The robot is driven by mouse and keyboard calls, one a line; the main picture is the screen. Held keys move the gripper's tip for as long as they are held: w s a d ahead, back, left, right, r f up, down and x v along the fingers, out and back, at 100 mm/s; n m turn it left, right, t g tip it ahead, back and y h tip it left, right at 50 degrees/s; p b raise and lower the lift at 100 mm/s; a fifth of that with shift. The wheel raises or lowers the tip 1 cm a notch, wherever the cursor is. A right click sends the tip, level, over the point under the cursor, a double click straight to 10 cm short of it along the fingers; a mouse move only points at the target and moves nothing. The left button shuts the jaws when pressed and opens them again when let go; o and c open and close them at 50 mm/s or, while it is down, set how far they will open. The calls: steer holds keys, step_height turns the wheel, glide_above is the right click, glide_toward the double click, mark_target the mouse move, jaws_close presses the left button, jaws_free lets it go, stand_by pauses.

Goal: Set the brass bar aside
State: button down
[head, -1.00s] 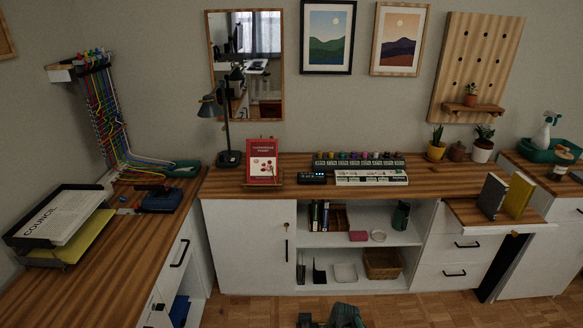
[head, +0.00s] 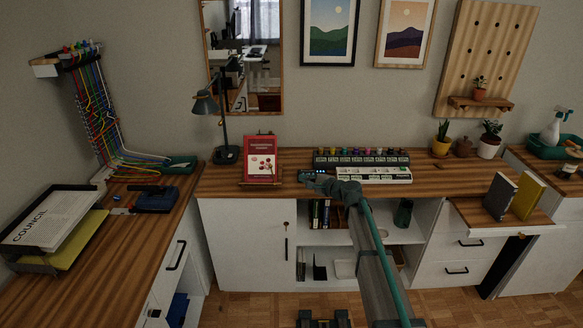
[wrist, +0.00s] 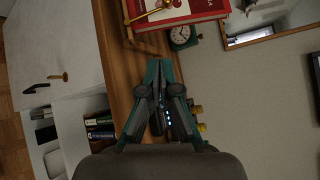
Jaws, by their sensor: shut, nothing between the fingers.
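A thin brass bar (wrist: 150,13) with a rounded end lies across the front of a red book (wrist: 185,22) at the top of the wrist view. In the head view the red book (head: 262,157) leans on a small wooden stand (head: 262,184); the bar is too small there to make out clearly. My gripper (wrist: 161,66) is shut and empty, pointing toward the book and stand, a little short of them. In the head view my gripper (head: 308,177) is over the counter, to the right of the book.
A small round clock (wrist: 182,35) stands beside the book. A dark device with blue lights (wrist: 168,122) is under my gripper. Paint rack (head: 362,158) and white strip (head: 385,175) lie to the right; a desk lamp (head: 222,120) stands left of the book.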

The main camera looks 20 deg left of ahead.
steer(key=shift+r+m+t, duration=0.3)
steer(key=shift+m, duration=0.3)
steer(key=shift+w+a, duration=0.1)
steer(key=shift+w, duration=0.05)
steer(key=p, duration=0.5)
glide_toward(272, 174)
steer(key=w+a+r, duration=0.2)
steer(key=w+a, duration=0.2)
steer(key=w, duration=0.1)
steer(key=shift+s+a+f, duration=0.1)
steer(key=shift+a+f, duration=0.05)
steer(key=shift+a, duration=0.2)
steer(key=shift+s+a+f, duration=0.1)
steer(key=shift+s+a, duration=0.05)
steer(key=shift+a, duration=0.2)
steer(key=shift+w+d+r, duration=0.1)
